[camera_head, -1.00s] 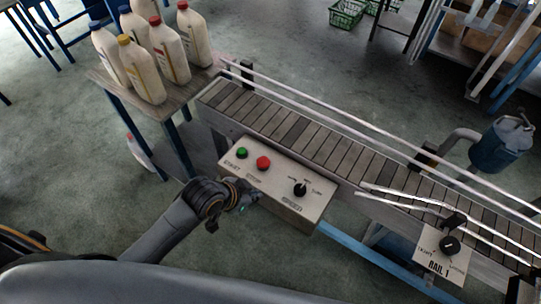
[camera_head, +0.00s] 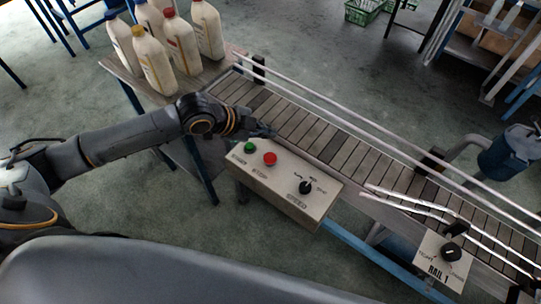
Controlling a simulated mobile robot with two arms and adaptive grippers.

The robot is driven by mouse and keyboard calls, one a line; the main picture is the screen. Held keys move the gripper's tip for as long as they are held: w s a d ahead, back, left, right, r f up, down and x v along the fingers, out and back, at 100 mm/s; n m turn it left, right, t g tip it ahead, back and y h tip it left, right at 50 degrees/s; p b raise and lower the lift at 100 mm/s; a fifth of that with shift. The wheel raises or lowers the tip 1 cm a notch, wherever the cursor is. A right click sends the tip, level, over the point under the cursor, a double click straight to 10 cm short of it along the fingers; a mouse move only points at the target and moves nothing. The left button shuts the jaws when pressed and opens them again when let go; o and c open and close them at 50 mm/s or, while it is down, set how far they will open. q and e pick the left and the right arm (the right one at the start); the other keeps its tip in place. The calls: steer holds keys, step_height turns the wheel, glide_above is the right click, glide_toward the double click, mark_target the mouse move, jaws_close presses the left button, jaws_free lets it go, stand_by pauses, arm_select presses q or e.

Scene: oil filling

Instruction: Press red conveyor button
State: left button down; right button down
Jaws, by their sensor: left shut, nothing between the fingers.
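The red button (camera_head: 270,158) sits on top of the grey control box (camera_head: 308,211), labelled below it. A green button (camera_head: 250,147) is to its left and a black knob (camera_head: 306,187) to its right. My left gripper (camera_head: 268,131) is shut and empty, just above and behind the buttons in the picture, in front of the conveyor's near edge. A gap shows between the gripper and the red button. My right gripper is not in view.
The slatted conveyor (camera_head: 334,149) with metal rails runs to the lower right. A table (camera_head: 221,67) with several bottles (camera_head: 179,42) stands at upper left. Open floor lies in front.

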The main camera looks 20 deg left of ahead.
arm_select(q)
steer(key=shift+f, duration=0.15)
steer(key=b, duration=0.7)
glide_above(268, 159)
step_height(268, 159, down, 7)
steer(key=shift+r, duration=0.15)
steer(key=shift+f+b, duration=0.5)
steer(key=shift+f, duration=0.4)
steer(key=shift+f, duration=0.15)
steer(key=shift+f, duration=0.3)
steer(key=shift+f, duration=0.5)
stand_by(0.8)
steer(key=shift+r, duration=0.1)
steer(key=shift+a+r+p, duration=0.1)
steer(key=shift+r+p, duration=0.7)
steer(key=shift+r, duration=0.05)
